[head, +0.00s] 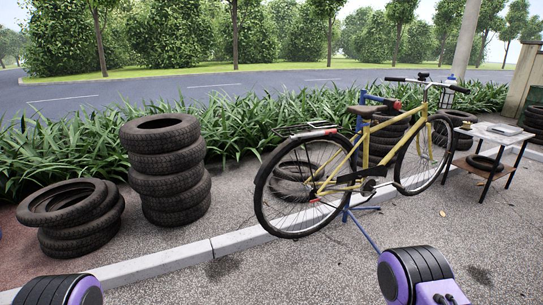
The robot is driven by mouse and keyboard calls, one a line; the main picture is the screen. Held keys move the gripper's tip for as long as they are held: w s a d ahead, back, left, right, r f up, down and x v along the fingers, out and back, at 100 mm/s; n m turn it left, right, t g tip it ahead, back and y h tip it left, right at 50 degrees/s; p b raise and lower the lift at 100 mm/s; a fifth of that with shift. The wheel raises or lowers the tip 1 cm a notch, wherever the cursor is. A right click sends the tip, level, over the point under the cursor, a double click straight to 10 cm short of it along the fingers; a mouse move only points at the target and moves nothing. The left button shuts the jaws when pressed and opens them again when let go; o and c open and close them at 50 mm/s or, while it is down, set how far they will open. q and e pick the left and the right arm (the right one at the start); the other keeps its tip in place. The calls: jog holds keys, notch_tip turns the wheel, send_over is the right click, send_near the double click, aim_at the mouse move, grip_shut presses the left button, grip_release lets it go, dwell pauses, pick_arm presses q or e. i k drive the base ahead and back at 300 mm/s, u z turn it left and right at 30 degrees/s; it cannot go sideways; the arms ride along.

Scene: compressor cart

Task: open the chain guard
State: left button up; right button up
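A yellow bicycle (408,141) is held up on a blue repair stand (347,207), facing right. A dark chain guard (346,179) runs along the lower frame, between the rear wheel and the crank. It is small in the view, and I cannot tell whether it is open or shut. Neither of my grippers is in view. Only purple and black parts of my own arms show at the bottom left and bottom right, apart from the bicycle.
A tall tyre stack (168,170) and a lower tyre pile (72,216) stand at the left. A small table (496,134) stands at the right. The pavement (290,275) in front is mostly clear.

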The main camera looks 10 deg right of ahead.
aim_at(379, 171)
jog(key=i, duration=0.8)
jog(key=z, duration=2.2)
jog(key=i, duration=2.65)
jog(key=u, duration=2.2)
